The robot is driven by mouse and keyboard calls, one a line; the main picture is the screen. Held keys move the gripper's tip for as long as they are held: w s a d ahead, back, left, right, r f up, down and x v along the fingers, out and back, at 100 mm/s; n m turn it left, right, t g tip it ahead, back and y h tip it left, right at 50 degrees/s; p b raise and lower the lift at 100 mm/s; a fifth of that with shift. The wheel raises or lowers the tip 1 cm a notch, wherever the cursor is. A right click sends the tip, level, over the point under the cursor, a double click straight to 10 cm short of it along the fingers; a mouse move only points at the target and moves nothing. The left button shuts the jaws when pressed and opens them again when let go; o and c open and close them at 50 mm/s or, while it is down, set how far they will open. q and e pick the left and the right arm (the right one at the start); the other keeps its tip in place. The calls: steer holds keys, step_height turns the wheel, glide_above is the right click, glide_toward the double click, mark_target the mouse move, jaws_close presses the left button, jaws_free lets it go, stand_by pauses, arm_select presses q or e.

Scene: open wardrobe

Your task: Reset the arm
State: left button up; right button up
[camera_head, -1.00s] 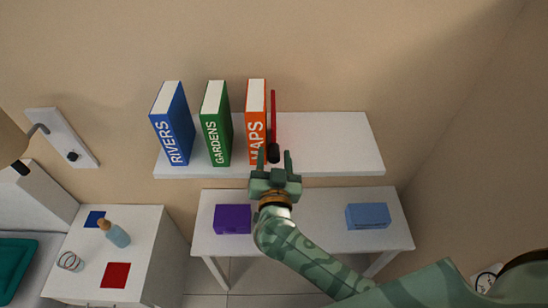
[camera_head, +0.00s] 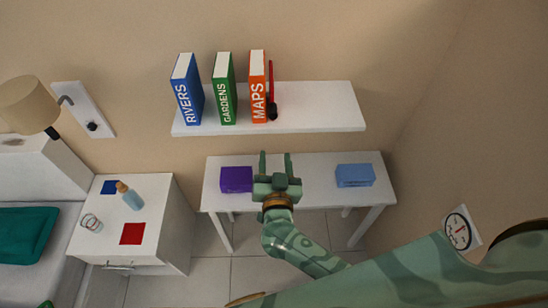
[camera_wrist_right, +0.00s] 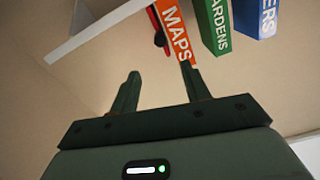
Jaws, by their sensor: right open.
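My right gripper (camera_head: 276,165) is green, open and empty. In the head view it shows in front of the white table, between the purple box and the blue box, below the wall shelf. In the right wrist view its two fingers (camera_wrist_right: 157,90) stand apart with nothing between them. My right arm comes in from the lower right. My left gripper is not in view.
A white shelf (camera_head: 325,108) holds the RIVERS (camera_head: 187,90), GARDENS (camera_head: 224,90) and MAPS (camera_head: 258,88) books and a red-handled object (camera_head: 271,92). The table (camera_head: 315,175) bears a purple box (camera_head: 236,179) and a blue box (camera_head: 355,175). A nightstand (camera_head: 160,225) holds a bottle (camera_head: 130,197).

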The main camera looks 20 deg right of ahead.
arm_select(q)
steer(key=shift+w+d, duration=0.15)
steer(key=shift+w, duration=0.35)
